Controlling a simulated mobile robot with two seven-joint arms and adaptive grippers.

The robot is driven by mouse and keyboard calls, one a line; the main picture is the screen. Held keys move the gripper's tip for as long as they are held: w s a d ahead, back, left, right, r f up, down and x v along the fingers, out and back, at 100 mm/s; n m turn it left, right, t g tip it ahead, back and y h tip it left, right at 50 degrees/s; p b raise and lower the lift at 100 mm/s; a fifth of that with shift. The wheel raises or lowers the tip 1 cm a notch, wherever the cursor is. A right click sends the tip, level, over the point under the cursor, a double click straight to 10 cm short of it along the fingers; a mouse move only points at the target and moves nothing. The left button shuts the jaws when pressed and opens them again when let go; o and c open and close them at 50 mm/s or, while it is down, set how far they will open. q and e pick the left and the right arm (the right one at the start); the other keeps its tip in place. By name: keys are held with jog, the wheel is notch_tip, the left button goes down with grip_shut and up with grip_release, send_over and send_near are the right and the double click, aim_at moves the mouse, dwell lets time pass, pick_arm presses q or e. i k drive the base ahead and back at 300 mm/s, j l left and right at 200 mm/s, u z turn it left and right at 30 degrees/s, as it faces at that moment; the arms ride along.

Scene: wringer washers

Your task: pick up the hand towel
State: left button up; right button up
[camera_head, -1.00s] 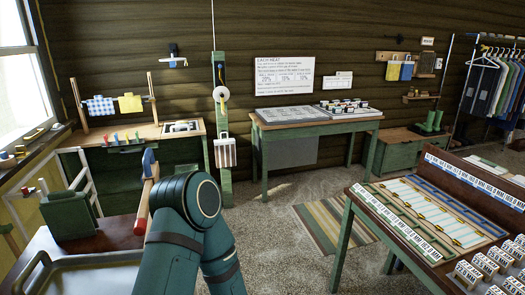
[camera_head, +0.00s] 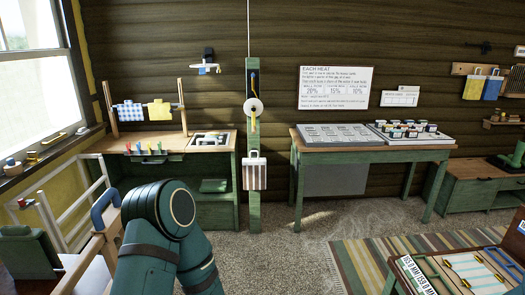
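Two cloths hang on a wooden rack above the left workbench. One is a blue-and-white checked cloth (camera_head: 131,115), the other a plain yellow cloth (camera_head: 159,109). I cannot tell which is the hand towel. Both hang apart from my arm. A teal link of my own arm fills the lower left middle of the view, in front of the bench's lower part. Neither gripper shows.
The left workbench (camera_head: 200,150) carries colored pegs and a tray. A striped bag (camera_head: 255,173) hangs on a green post (camera_head: 254,215). A green table (camera_head: 375,152) stands right of it. A white-railed frame (camera_head: 75,200) is at left. Carpet between is clear.

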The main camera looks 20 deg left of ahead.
aim_at(27, 254)
jog(key=i+j+u, duration=0.1)
jog(key=i+u, duration=0.25)
jog(key=i, duration=0.3)
jog(key=i+u, duration=0.3)
jog(key=i, duration=0.35)
jog(key=i+u, duration=0.1)
jog(key=i, duration=0.6)
jog(key=i+l+u, duration=0.15)
jog(key=i, duration=0.6)
jog(key=i+u, duration=0.15)
jog(key=u, duration=0.25)
jog(key=i+u, duration=0.2)
jog(key=u, duration=0.15)
jog(key=i+l+u, duration=0.15)
jog(key=u, duration=0.25)
